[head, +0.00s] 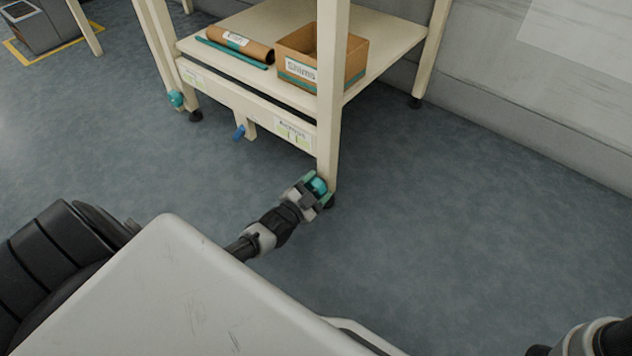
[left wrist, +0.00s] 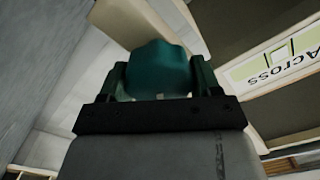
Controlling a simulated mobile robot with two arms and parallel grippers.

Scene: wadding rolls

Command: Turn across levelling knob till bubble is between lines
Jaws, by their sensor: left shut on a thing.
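The teal across levelling knob (head: 319,186) sits low on the near right leg of the cream bench. My left gripper (head: 311,188) is shut on this knob. In the left wrist view the teal knob (left wrist: 158,70) lies between the two fingers of the left gripper (left wrist: 155,80). The "Across" level label (head: 293,132) is on the bench's lower front rail; it also shows in the left wrist view (left wrist: 272,62) with a pale green vial picture. The bubble is too small to make out in the head view. My right gripper is not in view; only part of the right arm shows at bottom right.
A second teal knob (head: 175,98) is on the bench's left leg, and a blue handle (head: 240,132) hangs under the rail. Floor right of the bench is clear.

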